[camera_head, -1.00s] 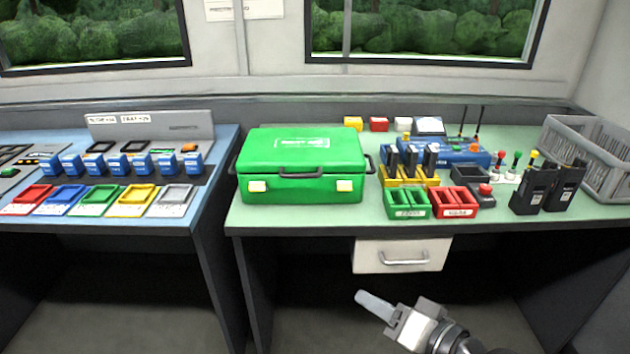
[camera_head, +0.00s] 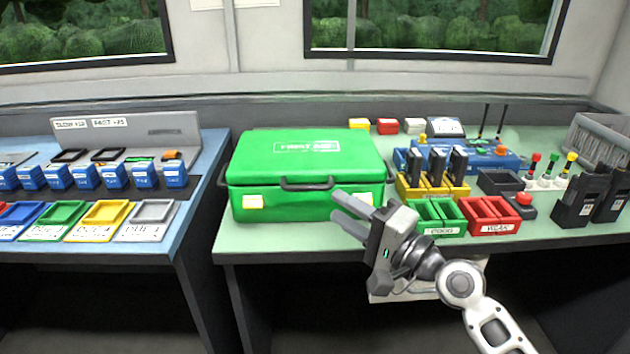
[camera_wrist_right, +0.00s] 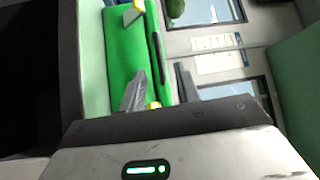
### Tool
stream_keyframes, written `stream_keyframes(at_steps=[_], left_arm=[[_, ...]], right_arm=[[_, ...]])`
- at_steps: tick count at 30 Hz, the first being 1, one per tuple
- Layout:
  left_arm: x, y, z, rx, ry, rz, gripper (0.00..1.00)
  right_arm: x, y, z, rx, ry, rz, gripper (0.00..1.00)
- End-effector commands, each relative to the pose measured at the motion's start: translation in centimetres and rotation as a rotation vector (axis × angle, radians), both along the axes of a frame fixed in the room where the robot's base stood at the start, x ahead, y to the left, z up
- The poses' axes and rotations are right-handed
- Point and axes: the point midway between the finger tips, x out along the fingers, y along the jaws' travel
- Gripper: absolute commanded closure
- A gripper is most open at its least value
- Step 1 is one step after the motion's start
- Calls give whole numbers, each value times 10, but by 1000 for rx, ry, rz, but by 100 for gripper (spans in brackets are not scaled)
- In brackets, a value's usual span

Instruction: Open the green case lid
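The green case (camera_head: 290,206) stands on the green table with its lid (camera_head: 255,158) closed. A dark handle (camera_head: 306,184) is at the front, with a pale yellow latch (camera_head: 253,202) on the left. The right latch (camera_head: 366,198) is partly hidden by my right gripper (camera_head: 342,208). That gripper is open and empty, its two fingers pointing at the case's front right corner. In the right wrist view the case (camera_wrist_right: 122,65) lies beyond the open fingers (camera_wrist_right: 162,92). I cannot tell whether a fingertip touches the case. My left gripper is not in view.
Green bins (camera_head: 440,215) and red bins (camera_head: 488,214) stand right of the case, close to my right gripper. Black radios (camera_head: 580,197) stand farther right. A blue table (camera_head: 190,200) with coloured trays is on the left. A drawer is under the table, mostly behind my right arm.

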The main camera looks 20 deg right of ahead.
Motion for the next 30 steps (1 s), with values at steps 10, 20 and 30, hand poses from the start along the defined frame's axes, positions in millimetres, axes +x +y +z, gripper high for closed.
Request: stream_keyframes(at_steps=[10, 20, 30], left_arm=[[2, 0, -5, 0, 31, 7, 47], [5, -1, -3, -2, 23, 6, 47], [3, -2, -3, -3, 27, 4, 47]], right_arm=[[51, 29, 8, 2, 0, -1, 67], [59, 34, 8, -2, 0, 1, 67], [59, 34, 8, -1, 0, 0, 100]])
